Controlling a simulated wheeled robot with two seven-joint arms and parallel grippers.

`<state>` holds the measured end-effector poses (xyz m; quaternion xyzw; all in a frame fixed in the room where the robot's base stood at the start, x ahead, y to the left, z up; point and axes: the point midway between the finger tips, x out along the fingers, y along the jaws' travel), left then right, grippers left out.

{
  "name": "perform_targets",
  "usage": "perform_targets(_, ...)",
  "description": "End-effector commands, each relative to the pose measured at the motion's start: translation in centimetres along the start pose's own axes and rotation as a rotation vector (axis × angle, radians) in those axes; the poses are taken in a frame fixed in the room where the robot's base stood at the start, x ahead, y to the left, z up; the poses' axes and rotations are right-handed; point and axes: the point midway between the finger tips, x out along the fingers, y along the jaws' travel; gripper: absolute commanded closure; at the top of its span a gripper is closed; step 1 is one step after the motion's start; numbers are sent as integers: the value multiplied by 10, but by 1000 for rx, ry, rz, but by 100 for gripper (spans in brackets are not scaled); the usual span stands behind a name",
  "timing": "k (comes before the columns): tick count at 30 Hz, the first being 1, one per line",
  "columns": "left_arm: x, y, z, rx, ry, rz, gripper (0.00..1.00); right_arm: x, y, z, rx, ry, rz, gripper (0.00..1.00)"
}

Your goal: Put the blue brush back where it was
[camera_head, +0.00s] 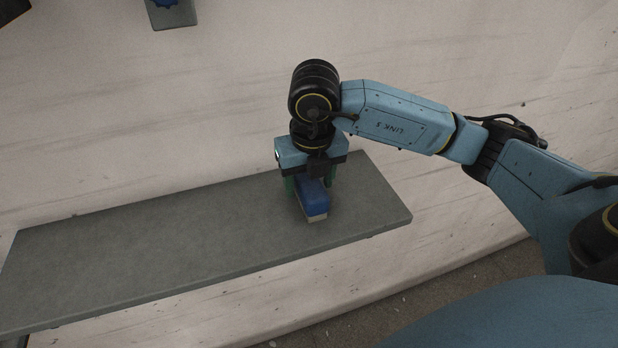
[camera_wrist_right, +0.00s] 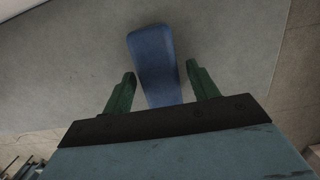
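The blue brush (camera_head: 314,196) stands on the grey shelf (camera_head: 150,245) near its right end, with a pale bristle edge at its lower side. My right gripper (camera_head: 311,187) is over the shelf with its green fingers on either side of the brush. In the right wrist view, the brush (camera_wrist_right: 153,55) lies between the fingertips of the right gripper (camera_wrist_right: 162,78). A gap shows between each finger and the brush, so the gripper is open around it. My left gripper is not in view.
The left and middle of the shelf are bare. A pale, streaked surface (camera_head: 230,85) lies behind the shelf. A small grey piece with a blue part (camera_head: 172,14) is at the top left. A brown floor (camera_head: 400,295) shows in front.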

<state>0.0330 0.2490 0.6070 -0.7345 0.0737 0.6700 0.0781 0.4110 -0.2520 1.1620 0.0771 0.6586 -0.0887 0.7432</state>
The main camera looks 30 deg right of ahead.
Motion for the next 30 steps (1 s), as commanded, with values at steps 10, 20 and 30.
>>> perform_targets(10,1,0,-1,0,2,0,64,-4,1,1,0,-2,3,38)
perform_targets(20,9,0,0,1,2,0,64,-62,1,2,-1,-9,6,38)
perform_targets(30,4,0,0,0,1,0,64,-114,0,1,0,-5,2,38)
